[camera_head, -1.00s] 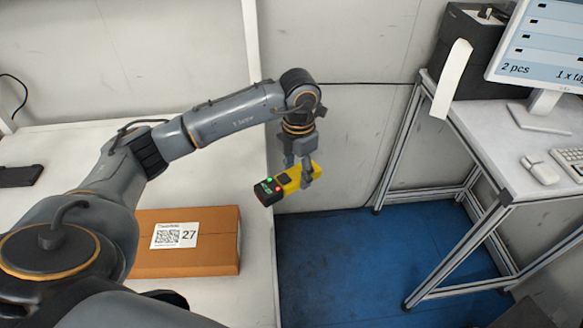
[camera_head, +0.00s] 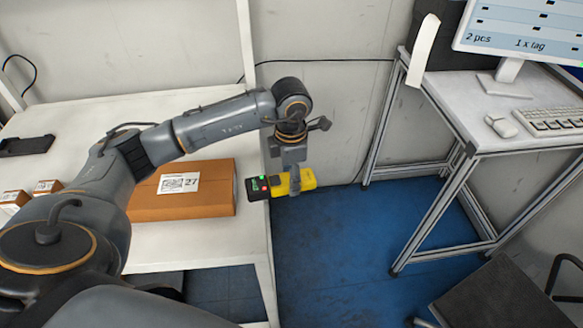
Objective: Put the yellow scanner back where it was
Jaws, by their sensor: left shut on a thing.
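The yellow scanner (camera_head: 279,184) has a black front end with a small red and a small green light. My left gripper (camera_head: 294,190) points down and is shut on the scanner. It holds the scanner just past the right edge of the white table, with blue floor below. A black cradle-like object (camera_head: 27,146) lies on the table at the far left; I cannot tell for certain what it is. My right gripper is not in view.
A brown box (camera_head: 185,200) with a label marked 27 lies on the white table (camera_head: 80,122). Small boxes (camera_head: 14,198) sit at the left. A desk (camera_head: 465,110) with monitor, keyboard and mouse stands at right. A dark chair (camera_head: 490,295) is at lower right.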

